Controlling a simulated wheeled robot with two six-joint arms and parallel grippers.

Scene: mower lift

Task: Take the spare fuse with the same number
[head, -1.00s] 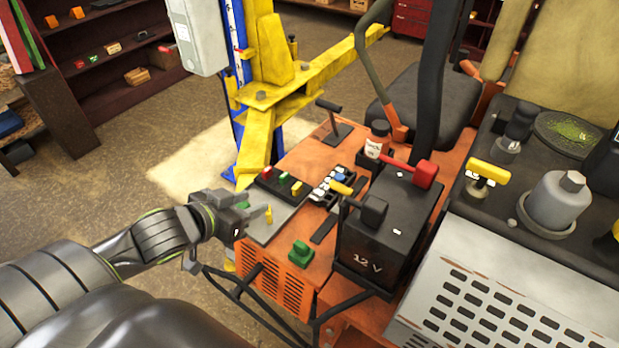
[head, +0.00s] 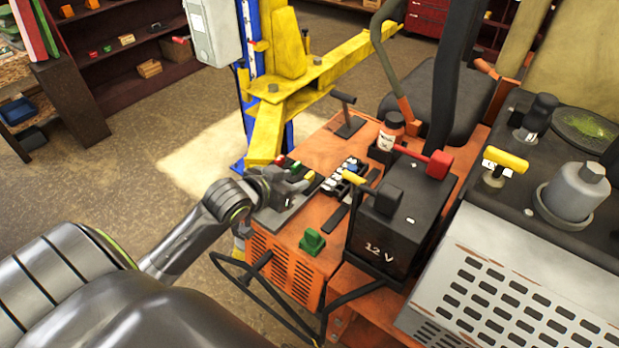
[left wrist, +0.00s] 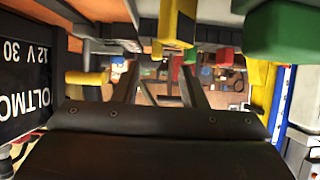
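My left gripper (head: 303,186) is low over the grey plate (head: 272,221), close to this strip, and hides part of both. In the left wrist view its two fingers (left wrist: 160,80) are apart with nothing clearly held between them. A yellow block (left wrist: 175,24) is near the fingertips, and a large green one (left wrist: 283,30) is at the upper right. No fuse number is readable. My right gripper is out of view.
A fuse box with light pieces (head: 343,181) lies right of the strip. A green block (head: 312,241) sits at the deck's front. A yellow lift arm (head: 268,130) rises behind.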

